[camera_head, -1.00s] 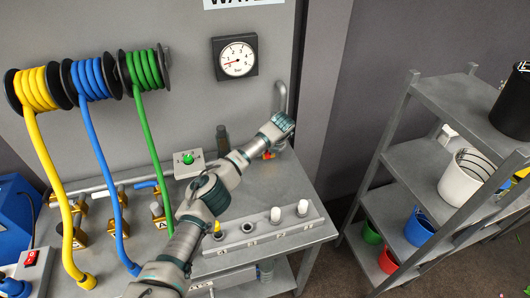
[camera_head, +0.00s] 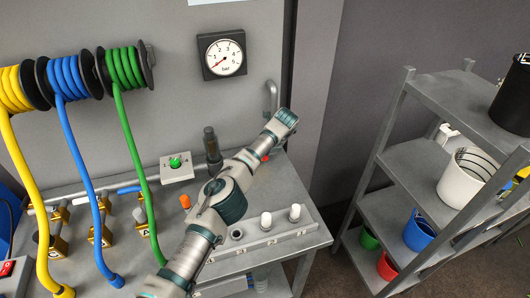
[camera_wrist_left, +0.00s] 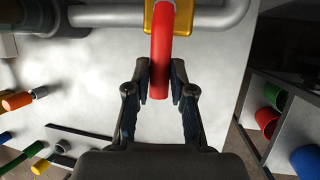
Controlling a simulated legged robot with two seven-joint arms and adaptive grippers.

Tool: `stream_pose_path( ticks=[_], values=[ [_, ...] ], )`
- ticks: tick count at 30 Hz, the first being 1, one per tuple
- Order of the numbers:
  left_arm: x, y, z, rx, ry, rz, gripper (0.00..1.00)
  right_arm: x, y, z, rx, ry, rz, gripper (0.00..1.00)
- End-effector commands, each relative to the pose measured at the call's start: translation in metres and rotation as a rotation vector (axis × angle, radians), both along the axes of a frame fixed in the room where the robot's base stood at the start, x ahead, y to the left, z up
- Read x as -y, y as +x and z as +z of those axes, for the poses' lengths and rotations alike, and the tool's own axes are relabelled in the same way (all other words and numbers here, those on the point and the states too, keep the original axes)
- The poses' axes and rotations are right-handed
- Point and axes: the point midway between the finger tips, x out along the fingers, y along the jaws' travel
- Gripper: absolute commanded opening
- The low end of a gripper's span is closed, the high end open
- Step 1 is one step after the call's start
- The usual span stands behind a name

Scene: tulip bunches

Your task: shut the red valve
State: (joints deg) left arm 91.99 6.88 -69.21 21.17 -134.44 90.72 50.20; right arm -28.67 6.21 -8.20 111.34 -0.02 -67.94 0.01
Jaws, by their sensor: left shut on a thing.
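The red valve's handle (camera_wrist_left: 160,60) hangs from a yellow body (camera_wrist_left: 207,17) on a grey pipe in the left wrist view. My left gripper (camera_wrist_left: 160,80) has one finger on each side of the red handle and is shut on it. In the head view my left arm reaches across the bench to the bent pipe (camera_head: 271,97) at its far right end. Its wrist hides most of the valve there; only a small red patch (camera_head: 265,158) shows. The pressure gauge (camera_head: 222,56) on the wall has its needle at the low left. My right gripper is in neither view.
Yellow, blue and green hoses (camera_head: 131,150) hang from wall reels on the left. A rail (camera_head: 265,237) with white caps lies at the front. A shelf (camera_head: 405,160) with buckets stands right.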

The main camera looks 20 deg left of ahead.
Motion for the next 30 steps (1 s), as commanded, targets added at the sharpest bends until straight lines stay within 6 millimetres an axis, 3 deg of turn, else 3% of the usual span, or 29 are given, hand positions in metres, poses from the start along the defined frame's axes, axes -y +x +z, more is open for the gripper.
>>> stream_pose_path(
  ticks=[4,5,7,8,20,30],
  values=[
    [0.002,0.000,-0.004,-0.003,-0.004,-0.002,0.00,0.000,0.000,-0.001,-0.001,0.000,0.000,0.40],
    [0.002,0.000,-0.004,-0.001,-0.004,-0.002,0.27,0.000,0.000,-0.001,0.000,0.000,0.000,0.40],
    [0.002,0.000,-0.003,-0.001,-0.004,-0.002,0.45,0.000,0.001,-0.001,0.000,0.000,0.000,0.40],
    [0.002,0.000,-0.003,-0.001,-0.004,-0.002,0.47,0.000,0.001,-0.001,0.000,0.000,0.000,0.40],
    [0.006,-0.001,0.011,0.006,-0.002,-0.004,0.47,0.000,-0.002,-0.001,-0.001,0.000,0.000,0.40],
    [0.034,-0.011,0.076,0.004,-0.001,-0.003,0.47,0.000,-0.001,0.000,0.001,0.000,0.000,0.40]
  ],
)
